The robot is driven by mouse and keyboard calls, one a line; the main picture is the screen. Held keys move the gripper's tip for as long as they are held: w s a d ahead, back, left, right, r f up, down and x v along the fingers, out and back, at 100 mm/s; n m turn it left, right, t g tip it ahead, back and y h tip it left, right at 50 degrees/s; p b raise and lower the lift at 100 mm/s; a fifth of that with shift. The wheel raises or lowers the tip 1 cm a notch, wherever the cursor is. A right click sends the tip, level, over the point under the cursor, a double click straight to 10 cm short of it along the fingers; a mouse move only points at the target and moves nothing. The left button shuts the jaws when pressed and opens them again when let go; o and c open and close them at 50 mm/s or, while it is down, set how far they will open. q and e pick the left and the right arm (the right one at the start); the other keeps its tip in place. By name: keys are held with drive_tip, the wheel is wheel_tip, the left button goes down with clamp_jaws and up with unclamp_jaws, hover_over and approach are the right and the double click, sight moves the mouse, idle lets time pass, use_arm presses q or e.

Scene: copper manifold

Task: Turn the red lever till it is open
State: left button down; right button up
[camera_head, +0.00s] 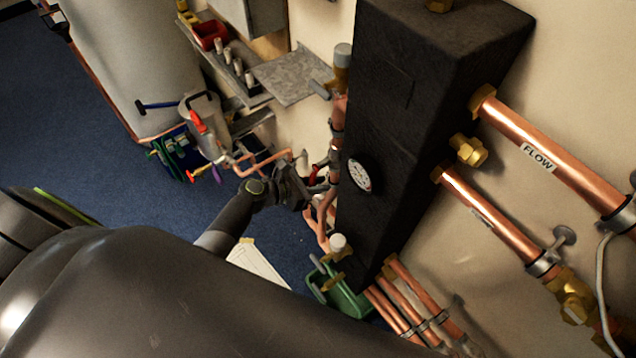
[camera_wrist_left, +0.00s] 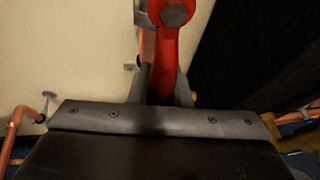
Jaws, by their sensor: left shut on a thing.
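The red lever (camera_wrist_left: 166,52) runs down between my left gripper's two fingers in the left wrist view. A dark bolt head sits at its upper end. My left gripper (camera_wrist_left: 162,88) is shut on the lever. In the head view my left gripper (camera_head: 302,188) is beside the copper pipework left of the black manifold block (camera_head: 395,150). Only a small red part of the lever (camera_head: 317,180) shows there, and the gripper and pipes hide the rest. My right gripper is in neither view.
A round gauge (camera_head: 360,175) is on the block's front, close to my gripper. Copper pipes (camera_head: 520,140) leave the block to the right. A grey shelf (camera_head: 290,78) is above, and a green tray (camera_head: 345,300) is below. Blue floor is open on the left.

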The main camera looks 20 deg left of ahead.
use_arm(q)
drive_tip(key=c, duration=1.3)
unclamp_jaws()
drive_tip(key=shift+c, duration=0.2)
drive_tip(key=v, duration=1.7)
drive_tip(key=shift+s, duration=0.2)
drive_tip(key=shift+r, duration=0.1)
